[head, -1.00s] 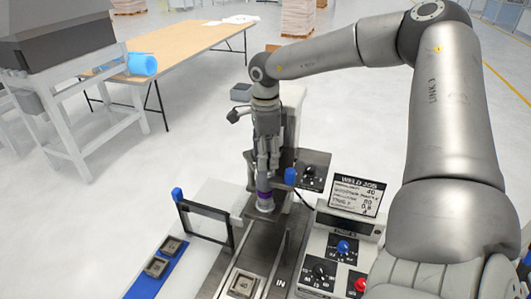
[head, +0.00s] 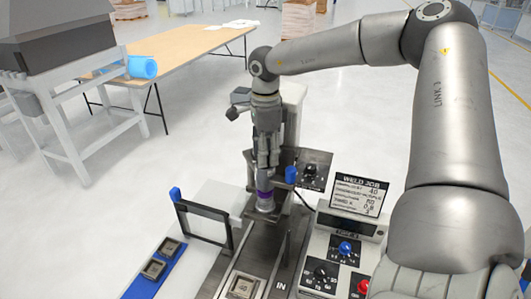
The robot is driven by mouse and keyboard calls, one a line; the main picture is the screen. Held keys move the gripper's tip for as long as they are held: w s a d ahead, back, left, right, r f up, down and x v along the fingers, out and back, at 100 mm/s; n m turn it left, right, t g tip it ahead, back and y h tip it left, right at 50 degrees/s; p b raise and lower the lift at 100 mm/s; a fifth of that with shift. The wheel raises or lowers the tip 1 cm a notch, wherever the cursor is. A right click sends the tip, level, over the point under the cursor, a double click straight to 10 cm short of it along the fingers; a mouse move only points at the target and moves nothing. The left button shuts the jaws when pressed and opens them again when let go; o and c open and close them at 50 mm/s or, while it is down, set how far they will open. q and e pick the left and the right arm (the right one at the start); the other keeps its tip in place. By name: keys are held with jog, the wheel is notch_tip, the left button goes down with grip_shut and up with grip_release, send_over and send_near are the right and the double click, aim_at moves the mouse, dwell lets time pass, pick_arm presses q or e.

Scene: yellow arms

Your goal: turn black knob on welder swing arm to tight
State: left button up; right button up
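The welder's weighty post (head: 293,108) stands behind my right gripper (head: 268,158), which points straight down over the swing arm area. A purple ring (head: 265,197) shows just below the fingers, on a grey upright part. The fingers look close together, but I cannot tell whether they are open or shut on something. A black knob (head: 310,170) sits on a dark marked panel just right of the gripper, apart from it. I cannot tell whether it is the swing arm's knob; another may be hidden behind the gripper. My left gripper is not in view.
The weld control box (head: 345,245) with a display, black, blue and red knobs stands at right. A blue strip (head: 150,280) with square parts lies at lower left, beside a black frame (head: 204,222). A wooden table (head: 175,55) stands behind, with open floor between.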

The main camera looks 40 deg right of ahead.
jog(key=o, duration=0.4)
jog(key=shift+r, duration=0.15)
notch_tip(320, 180, up, 12)
jog(key=shift+f, duration=0.1)
jog(key=shift+f, duration=0.1)
dwell(0.7)
